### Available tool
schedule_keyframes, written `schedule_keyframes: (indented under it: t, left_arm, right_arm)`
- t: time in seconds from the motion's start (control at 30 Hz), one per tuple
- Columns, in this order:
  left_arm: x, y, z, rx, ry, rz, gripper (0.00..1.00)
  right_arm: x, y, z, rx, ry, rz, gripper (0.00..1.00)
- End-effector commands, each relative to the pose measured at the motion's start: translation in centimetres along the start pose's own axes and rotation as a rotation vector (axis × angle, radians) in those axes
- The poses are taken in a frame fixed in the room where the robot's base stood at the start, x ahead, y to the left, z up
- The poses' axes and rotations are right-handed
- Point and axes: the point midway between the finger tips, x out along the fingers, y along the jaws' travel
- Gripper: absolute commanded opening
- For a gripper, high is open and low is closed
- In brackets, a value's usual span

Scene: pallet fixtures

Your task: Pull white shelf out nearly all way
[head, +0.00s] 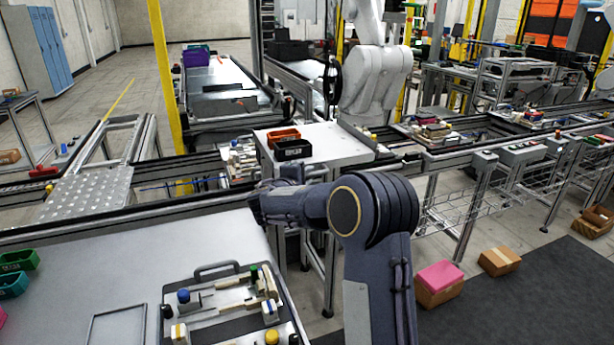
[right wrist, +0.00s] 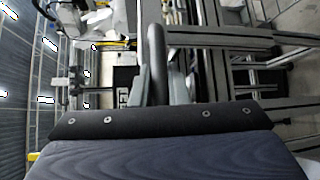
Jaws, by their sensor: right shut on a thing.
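The white shelf (head: 335,142) is a flat-topped unit in the middle of the head view, with an orange bin (head: 283,134) and a black bin (head: 292,150) on it. My right arm reaches across in front of it. My right gripper (head: 282,180) is at the shelf's front left edge, partly hidden by its own wrist. In the right wrist view, the grey fingers (right wrist: 164,88) are shut around a dark curved bar, the handle (right wrist: 156,45). The handle is hidden in the head view. My left gripper is not in view.
A conveyor rail (head: 470,150) runs along the right and left of the shelf. A pallet fixture (head: 230,305) with parts lies on the near table at lower left. Cardboard boxes (head: 499,261) stand on the floor at right. A white robot arm (head: 375,75) stands behind the shelf.

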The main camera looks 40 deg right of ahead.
Motion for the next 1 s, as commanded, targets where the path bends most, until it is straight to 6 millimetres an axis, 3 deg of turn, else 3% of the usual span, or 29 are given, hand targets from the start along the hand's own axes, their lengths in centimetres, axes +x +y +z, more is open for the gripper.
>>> schedule_keyframes:
  t: [0.27, 0.47, 0.8, 1.0]
  left_arm:
    - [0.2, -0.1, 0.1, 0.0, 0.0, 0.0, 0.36]
    - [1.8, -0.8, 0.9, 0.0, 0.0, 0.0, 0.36]
    - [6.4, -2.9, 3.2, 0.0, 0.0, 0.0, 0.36]
    - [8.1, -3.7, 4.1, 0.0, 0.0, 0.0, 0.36]
  right_arm:
    - [-0.2, -0.2, 0.1, 0.0, 0.0, -0.001, 0.0]
    - [-1.4, -0.9, 1.4, 0.003, 0.001, 0.0, 0.0]
    - [-6.9, -2.9, 6.9, 0.005, 0.004, 0.0, 0.0]
    - [-10.5, -3.8, 10.5, 0.005, 0.003, -0.002, 0.0]
